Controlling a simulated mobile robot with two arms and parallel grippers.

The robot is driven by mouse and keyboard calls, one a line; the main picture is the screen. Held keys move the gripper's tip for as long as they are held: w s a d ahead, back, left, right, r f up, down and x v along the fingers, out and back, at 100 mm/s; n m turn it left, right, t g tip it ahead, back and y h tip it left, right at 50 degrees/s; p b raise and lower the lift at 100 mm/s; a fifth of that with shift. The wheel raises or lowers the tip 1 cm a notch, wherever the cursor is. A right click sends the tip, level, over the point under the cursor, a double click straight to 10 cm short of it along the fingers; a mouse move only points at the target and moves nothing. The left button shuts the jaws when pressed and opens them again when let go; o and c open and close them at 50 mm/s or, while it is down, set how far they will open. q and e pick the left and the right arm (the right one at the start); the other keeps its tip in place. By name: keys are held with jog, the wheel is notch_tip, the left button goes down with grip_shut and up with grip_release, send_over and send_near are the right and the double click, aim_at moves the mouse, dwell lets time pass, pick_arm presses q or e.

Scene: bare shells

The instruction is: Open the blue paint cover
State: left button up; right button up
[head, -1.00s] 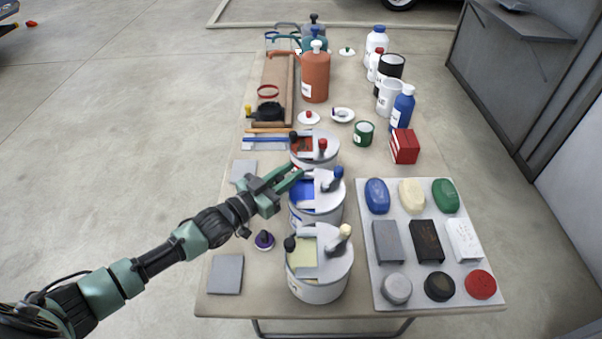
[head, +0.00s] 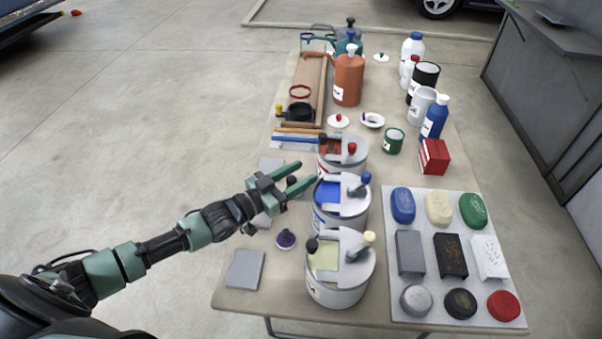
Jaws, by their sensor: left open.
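The blue paint can (head: 340,221) is the middle one of three similar grey-white cans on the table. Its grey top (head: 347,189) has an open section on the left where blue paint (head: 328,192) shows. A blue-tipped knob (head: 362,183) stands on the right of the top. My left gripper (head: 306,172) is open at the can's left, its two green fingers pointing right with the tips near the rim. A dark knob (head: 294,182) shows between the fingers; I cannot tell if it is joined to the blue can or gripped. My right gripper is out of view.
A red paint can (head: 342,160) stands behind and a yellow one (head: 340,290) in front, close by. A pale tray (head: 455,318) with several coloured blocks lies right.

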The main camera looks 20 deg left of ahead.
pick_arm(q)
jog(key=v, duration=0.7)
jog(key=shift+b, duration=0.35)
jog(key=shift+s+a, duration=0.1)
jog(key=shift+s, duration=0.05)
